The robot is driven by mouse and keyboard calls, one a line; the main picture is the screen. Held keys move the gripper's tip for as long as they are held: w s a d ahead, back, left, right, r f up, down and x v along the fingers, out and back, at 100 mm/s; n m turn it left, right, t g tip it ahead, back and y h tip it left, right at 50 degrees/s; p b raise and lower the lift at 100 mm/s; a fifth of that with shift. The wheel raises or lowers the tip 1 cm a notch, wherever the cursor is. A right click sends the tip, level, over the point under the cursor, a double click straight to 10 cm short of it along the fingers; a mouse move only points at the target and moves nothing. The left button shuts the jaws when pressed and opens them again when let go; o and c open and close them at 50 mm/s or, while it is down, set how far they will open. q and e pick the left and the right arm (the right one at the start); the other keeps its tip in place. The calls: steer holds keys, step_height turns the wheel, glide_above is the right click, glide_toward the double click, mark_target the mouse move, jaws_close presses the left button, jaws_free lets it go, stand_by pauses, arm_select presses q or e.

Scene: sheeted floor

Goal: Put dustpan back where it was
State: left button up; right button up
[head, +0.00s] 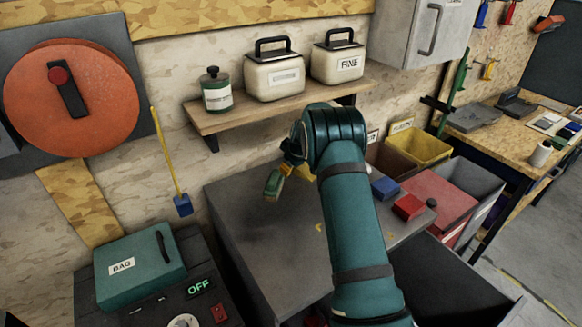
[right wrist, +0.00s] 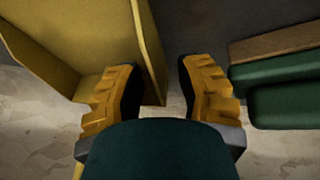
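A yellow sheet-like piece (right wrist: 75,50), which looks like the dustpan, fills the upper left of the right wrist view. In the head view only a small yellow patch (head: 304,173) shows beside my right arm, and the arm hides the rest. My right gripper (right wrist: 160,85) is open. Its left finger overlaps the yellow piece, whose edge shows in the gap; contact cannot be told. In the head view the gripper (head: 286,170) is over the grey worktop, largely hidden by its wrist. A green brush-like block (right wrist: 285,90) with a brown strip lies right of the fingers. My left gripper is out of view.
The grey worktop (head: 250,225) holds a blue block (head: 384,188) and a red block (head: 408,206) at right. A shelf (head: 235,118) with canisters is above it. A yellow-handled tool (head: 170,165) hangs left. Yellow (head: 420,148) and red bins stand right.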

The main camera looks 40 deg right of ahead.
steer(key=shift+r, duration=0.15)
steer(key=shift+r, duration=0.3)
steer(key=v, duration=0.3)
steer(key=shift+p, duration=0.4)
steer(key=s, duration=0.3)
steer(key=s+a, duration=0.1)
steer(key=s, duration=0.3)
steer(key=s+a, duration=0.1)
steer(key=s, duration=0.2)
steer(key=shift+s+f+b, duration=0.2)
steer(key=shift+s+b, duration=0.1)
steer(key=shift+s+a, duration=0.1)
steer(key=shift+s, duration=0.5)
steer(key=shift+s+f, duration=0.1)
